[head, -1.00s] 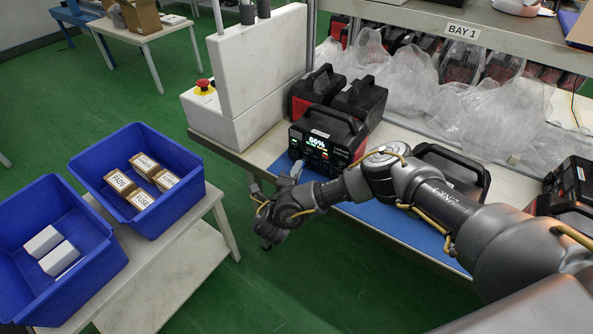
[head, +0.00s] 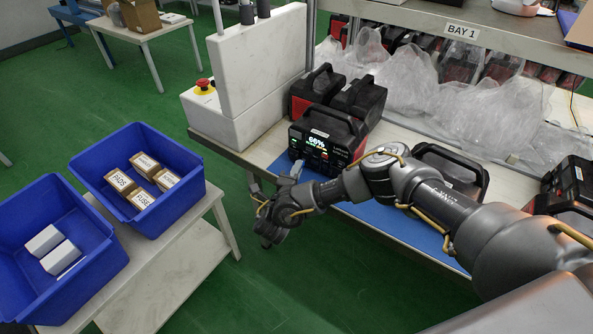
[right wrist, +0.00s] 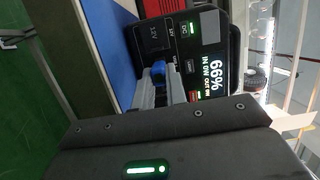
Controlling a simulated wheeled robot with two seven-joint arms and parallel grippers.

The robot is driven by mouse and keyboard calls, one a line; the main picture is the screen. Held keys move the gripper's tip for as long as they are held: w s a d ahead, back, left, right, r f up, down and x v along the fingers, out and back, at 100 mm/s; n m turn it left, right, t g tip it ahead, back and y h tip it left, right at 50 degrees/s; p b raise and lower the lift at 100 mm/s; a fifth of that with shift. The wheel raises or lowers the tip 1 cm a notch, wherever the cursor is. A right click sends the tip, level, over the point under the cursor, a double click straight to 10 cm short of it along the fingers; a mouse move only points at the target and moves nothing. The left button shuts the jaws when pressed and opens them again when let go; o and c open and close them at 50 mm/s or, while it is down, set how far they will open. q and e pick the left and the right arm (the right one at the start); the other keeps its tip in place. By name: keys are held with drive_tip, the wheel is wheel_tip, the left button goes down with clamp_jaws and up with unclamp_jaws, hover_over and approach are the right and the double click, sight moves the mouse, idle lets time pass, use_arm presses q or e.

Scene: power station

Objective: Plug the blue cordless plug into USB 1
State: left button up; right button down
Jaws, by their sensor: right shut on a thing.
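The power station (head: 322,142) stands on the bench, its lit display reading 66%. Its front panel (right wrist: 188,42) also shows in the right wrist view. My right gripper (head: 296,170) is close in front of that panel, low on its left side. In the right wrist view my right gripper (right wrist: 160,80) is shut on the blue plug (right wrist: 158,68), whose end points at the panel. I cannot tell whether the plug touches a port. The port in front of it is hidden by plug and fingers. My left gripper is not in view.
A blue mat (head: 376,218) lies under the power station. Other black power stations (head: 358,100) stand behind and to the right. A white block-like fixture (head: 252,95) is to the left. Blue bins (head: 140,180) with small boxes stand on a side table.

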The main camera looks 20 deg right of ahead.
drive_tip(key=shift+w+d, duration=0.4)
drive_tip(key=shift+d, duration=0.05)
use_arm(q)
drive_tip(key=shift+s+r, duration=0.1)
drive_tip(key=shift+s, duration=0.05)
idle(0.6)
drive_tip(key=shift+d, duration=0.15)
use_arm(e)
drive_tip(key=shift+w+d, duration=0.1)
drive_tip(key=c, duration=1.3)
unclamp_jaws()
drive_tip(key=shift+d, duration=0.1)
drive_tip(key=shift+c, duration=0.2)
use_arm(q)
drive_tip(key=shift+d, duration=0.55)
